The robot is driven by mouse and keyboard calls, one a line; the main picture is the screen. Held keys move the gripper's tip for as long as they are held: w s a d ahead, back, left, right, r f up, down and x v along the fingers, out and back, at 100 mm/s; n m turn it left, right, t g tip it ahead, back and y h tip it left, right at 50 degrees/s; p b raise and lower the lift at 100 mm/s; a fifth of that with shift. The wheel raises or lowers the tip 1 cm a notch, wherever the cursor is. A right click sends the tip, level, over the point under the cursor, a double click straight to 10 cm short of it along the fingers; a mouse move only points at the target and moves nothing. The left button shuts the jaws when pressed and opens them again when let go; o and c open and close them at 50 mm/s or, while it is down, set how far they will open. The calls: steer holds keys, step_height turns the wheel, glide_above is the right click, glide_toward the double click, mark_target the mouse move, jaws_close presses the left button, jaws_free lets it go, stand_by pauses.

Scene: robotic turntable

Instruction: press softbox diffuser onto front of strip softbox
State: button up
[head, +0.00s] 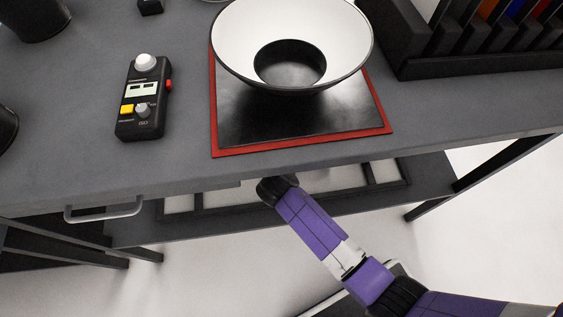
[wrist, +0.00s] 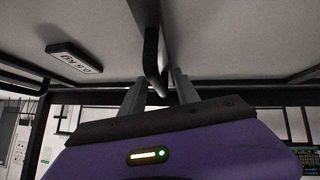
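I cannot clearly identify the strip softbox or its diffuser in either view. My gripper is below the table's front edge in the head view, at the end of my purple arm, where its fingertips are hidden. In the wrist view my gripper (wrist: 159,87) shows two grey fingers standing apart. A dark curved bar (wrist: 151,55) shows between the fingers, nearer the left one. I see a gap between it and the right finger. Whether it touches the left finger, I cannot tell.
A white bowl-shaped reflector (head: 232,42) sits on a red-edged black mat (head: 300,146) on the grey table (head: 60,150). A handheld meter (head: 143,100) lies left. A dark rack (head: 470,62) stands right. A drawer handle (head: 103,213) sticks out in front. A labelled box (wrist: 74,55) shows in the wrist view.

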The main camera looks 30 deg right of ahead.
steer(key=shift+c, duration=0.5)
jaws_close()
steer(key=shift+w, duration=0.1)
stand_by(0.9)
